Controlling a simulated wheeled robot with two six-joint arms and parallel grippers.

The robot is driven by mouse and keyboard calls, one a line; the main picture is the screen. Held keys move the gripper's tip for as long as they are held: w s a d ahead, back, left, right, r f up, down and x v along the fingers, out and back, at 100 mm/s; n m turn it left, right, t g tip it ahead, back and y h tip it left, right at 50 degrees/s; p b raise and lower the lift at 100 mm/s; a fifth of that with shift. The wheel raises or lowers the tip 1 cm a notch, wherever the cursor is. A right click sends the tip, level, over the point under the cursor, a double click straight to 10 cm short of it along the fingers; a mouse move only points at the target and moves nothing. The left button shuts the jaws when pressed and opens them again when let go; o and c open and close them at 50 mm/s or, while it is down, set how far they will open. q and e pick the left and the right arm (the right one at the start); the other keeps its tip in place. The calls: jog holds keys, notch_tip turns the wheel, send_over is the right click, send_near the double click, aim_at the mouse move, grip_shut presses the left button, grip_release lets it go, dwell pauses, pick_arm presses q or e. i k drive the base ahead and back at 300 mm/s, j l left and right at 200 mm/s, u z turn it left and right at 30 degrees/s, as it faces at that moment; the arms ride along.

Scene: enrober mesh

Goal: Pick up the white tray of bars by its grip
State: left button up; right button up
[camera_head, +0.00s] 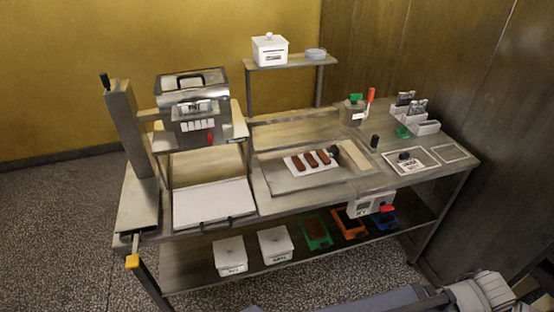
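The white tray (291,166) lies flat in the shallow metal bed at the middle of the steel table. Three brown bars (311,160) lie across it side by side. A dark rounded piece (334,152) stands at the tray's right end and looks like its grip; its exact shape is too small to tell. Neither of my grippers shows in the head view. Only grey parts, apparently of my own arm, show at the bottom right edge, well in front of the table.
A metal machine (192,105) stands left, above a white sheet (211,202). Right of the bed are a short black cylinder (375,141), a jar (353,112) and a framed mat (411,160). White bins (230,256) and coloured trays sit on the lower shelf (190,272).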

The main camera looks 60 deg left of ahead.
aim_at(309, 163)
jog(key=u, duration=1.75)
